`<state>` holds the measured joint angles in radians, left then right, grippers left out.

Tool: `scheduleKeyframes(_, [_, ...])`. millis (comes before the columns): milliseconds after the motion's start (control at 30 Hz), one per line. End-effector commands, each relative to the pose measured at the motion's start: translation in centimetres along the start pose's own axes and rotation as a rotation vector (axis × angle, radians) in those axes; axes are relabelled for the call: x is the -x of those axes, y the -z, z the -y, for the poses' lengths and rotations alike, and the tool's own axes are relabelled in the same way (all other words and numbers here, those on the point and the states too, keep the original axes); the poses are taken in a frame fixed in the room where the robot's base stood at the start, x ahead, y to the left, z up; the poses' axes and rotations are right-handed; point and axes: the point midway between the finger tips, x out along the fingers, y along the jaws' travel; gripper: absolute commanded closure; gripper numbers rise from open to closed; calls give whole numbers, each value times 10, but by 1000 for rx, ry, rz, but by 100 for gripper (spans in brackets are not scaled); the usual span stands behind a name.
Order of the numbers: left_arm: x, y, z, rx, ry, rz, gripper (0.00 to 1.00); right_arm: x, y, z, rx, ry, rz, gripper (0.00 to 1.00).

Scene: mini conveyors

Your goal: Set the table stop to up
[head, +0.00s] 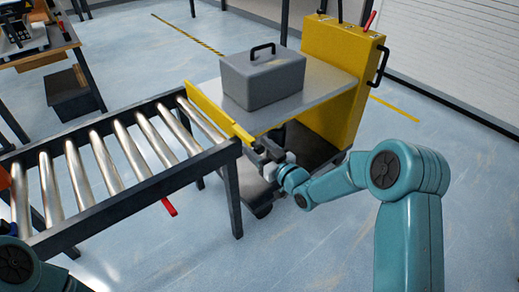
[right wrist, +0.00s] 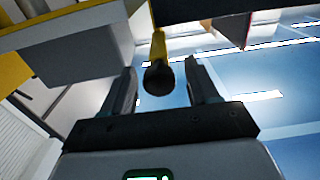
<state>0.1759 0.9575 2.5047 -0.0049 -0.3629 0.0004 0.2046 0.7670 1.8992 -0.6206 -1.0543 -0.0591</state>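The yellow table stop (head: 212,110) runs along the edge of the lift table (head: 312,88), on the side facing the roller conveyor. I cannot tell clearly whether it is up or down. In the right wrist view, a yellow lever with a black ball knob (right wrist: 158,78) points in between my fingers. My right gripper (head: 262,150) is at the table's near corner, by the end of the stop. In the wrist view my right gripper (right wrist: 162,85) is open, its fingers on either side of the knob, with gaps visible. My left gripper is out of view.
A grey case (head: 263,78) with a black handle rests on the lift table. The yellow lift column (head: 342,70) stands behind it. Floor at right is clear.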

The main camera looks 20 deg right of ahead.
Motion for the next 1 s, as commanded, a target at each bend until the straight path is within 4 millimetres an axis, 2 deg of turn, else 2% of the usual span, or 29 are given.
scheduleKeyframes(233, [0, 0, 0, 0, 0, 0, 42, 0, -1, 0, 0, 0, 1, 42])
scheduleKeyframes(367, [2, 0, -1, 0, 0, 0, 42, 10, 0, -1, 0, -1, 2, 42])
scheduleKeyframes(467, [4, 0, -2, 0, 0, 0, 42, 28, 1, -1, -1, -3, 3, 42])
scheduleKeyframes(800, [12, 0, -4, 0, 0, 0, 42, 118, 0, -1, -2, -4, 4, 42])
scheduleKeyframes(1000, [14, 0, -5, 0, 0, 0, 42, 152, 0, -1, 0, -3, 3, 42])
